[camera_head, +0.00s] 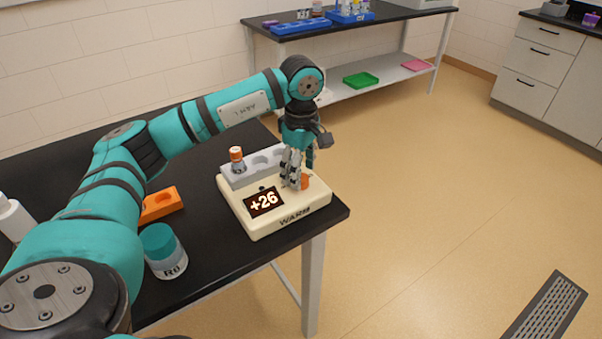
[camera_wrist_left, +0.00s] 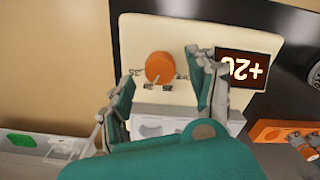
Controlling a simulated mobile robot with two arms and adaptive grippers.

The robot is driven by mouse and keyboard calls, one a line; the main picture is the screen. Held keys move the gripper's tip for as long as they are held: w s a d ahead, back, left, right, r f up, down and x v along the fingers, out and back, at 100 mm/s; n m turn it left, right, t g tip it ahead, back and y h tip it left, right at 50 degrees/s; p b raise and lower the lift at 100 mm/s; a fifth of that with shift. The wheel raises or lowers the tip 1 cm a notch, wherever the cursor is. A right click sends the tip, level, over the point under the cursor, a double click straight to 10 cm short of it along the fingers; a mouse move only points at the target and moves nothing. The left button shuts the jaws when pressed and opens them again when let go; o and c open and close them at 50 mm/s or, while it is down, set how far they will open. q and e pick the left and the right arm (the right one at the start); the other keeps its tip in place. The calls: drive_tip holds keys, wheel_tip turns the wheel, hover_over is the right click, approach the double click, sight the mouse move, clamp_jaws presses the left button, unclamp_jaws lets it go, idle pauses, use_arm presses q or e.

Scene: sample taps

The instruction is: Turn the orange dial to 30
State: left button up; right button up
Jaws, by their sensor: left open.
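The orange dial (camera_wrist_left: 159,67) sits on the cream warmer (camera_head: 288,217), which is marked WARM. In the head view the dial (camera_head: 305,182) is partly hidden behind my left gripper (camera_head: 291,168). The warmer's display (camera_head: 264,202) reads +26. In the left wrist view my left gripper (camera_wrist_left: 160,97) is open, with one finger on each side of the dial and gaps between the fingers and the dial. My right gripper is in neither view.
An orange block (camera_head: 162,204) and a teal-lidded jar (camera_head: 163,252) stand on the black table to the left. The warmer is near the table's right corner.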

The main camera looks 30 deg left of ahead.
use_arm(q)
wheel_tip(320, 180, up, 10)
drive_tip(key=shift+r, duration=0.2)
idle(0.6)
